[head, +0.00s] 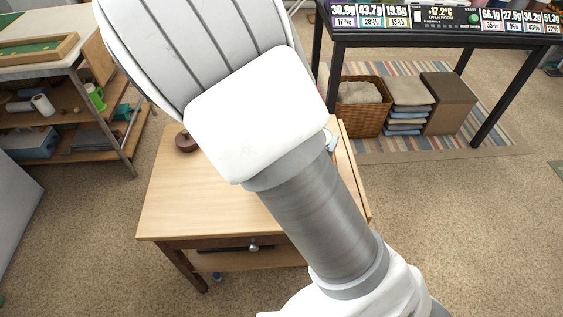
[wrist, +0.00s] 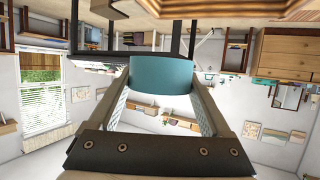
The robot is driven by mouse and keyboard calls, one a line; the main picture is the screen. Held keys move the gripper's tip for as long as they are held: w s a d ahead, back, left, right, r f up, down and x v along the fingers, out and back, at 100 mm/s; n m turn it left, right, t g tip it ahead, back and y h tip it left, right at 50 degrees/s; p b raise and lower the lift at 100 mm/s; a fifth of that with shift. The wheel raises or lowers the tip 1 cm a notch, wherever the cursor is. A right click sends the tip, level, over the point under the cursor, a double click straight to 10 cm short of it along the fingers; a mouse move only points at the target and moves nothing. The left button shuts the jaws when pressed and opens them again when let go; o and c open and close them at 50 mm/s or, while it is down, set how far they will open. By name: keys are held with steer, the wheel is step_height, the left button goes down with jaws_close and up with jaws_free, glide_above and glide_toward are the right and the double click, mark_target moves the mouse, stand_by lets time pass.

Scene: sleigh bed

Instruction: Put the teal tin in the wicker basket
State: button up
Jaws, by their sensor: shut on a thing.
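The teal tin (wrist: 161,75) is between the two fingers of my gripper (wrist: 160,84) in the wrist view, and the gripper is shut on it. In the head view my white and grey arm hides the gripper and most or all of what it holds. The wicker basket (head: 361,121) stands on the striped rug at the upper right of the head view, beyond the wooden table. A greyish, cloth-like thing lies in its open top.
A wooden table (head: 180,215) with a dark brown lidded pot (head: 185,141) is under my arm. Folded cloths (head: 408,92) and a brown box (head: 450,103) stand right of the basket. A black-legged table (head: 440,39) with displays is above them. Carpet at right is clear.

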steer(key=shift+w+a+f+b, duration=0.65)
steer(key=shift+a+f, duration=0.8)
steer(key=shift+f, duration=0.2)
steer(key=shift+w+a+f+b, duration=0.6)
steer(key=shift+a+f, duration=0.8)
steer(key=shift+f, duration=0.2)
steer(key=shift+w+a+f+b, duration=0.55)
steer(key=shift+a+f+b, duration=0.1)
steer(key=shift+a+f, duration=0.9)
steer(key=shift+d+f, duration=0.1)
steer(key=shift+f, duration=0.05)
steer(key=shift+f+b, duration=0.4)
steer(key=shift+f, duration=0.15)
steer(key=o, duration=1.5)
steer(key=shift+c, duration=0.2)
